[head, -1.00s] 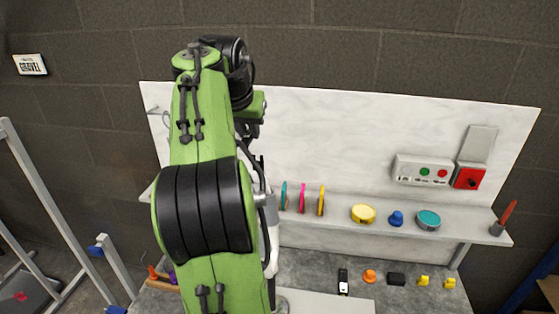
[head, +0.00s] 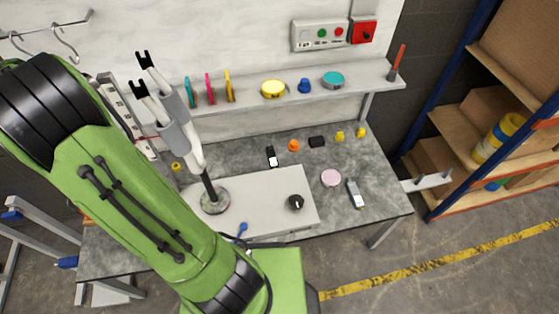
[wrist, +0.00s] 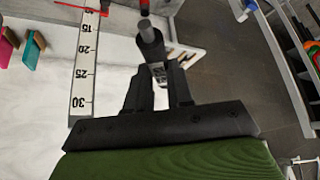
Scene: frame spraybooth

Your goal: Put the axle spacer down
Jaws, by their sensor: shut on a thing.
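In the wrist view my gripper (wrist: 160,76) is shut, with its two dark fingers close together. A dark grey cylindrical piece (wrist: 152,44) stands out from between the fingertips and looks like the axle spacer; its inner end is hidden by the fingers. A thin rod with a red part shows just past it. In the head view my gripper and the held piece do not show; my green arm fills the left side.
A grey bench (head: 365,202) carries a white box (head: 265,192) with a black knob and a forked stand (head: 178,120). A pink disc (head: 331,178) and a grey handheld device (head: 355,194) lie at right. Above, a shelf (head: 355,85) holds tools and tins. A ruler (wrist: 85,70) hangs nearby.

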